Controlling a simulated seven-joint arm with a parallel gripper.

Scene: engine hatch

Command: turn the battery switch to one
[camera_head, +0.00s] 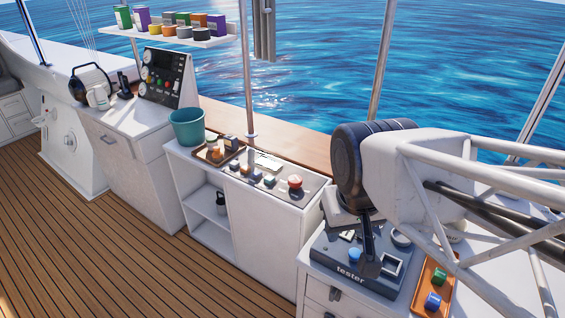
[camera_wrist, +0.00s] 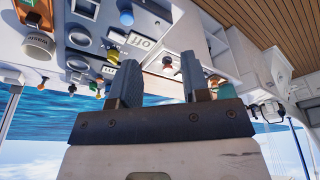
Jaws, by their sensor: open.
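I cannot tell for certain which control is the battery switch. A low console (camera_head: 262,172) in the middle of the head view carries several small knobs and a red round knob (camera_head: 295,182) at its right end. My gripper (camera_head: 370,264) hangs over the grey box marked "tester" (camera_head: 345,274), to the right of that console. In the wrist view my gripper (camera_wrist: 158,72) is open, with two dark fingers apart and nothing between them. Beyond the fingers are panels with round fittings and a white label (camera_wrist: 140,41); any switch position there is too small to read.
A teal bucket (camera_head: 187,128) and a wooden tray (camera_head: 218,154) stand left of the console knobs. A blue knob (camera_head: 354,256) sits on the tester. An orange tray (camera_head: 428,300) with green and blue pieces lies at right. An upright control panel (camera_head: 165,78) stands further left. The wooden floor is clear.

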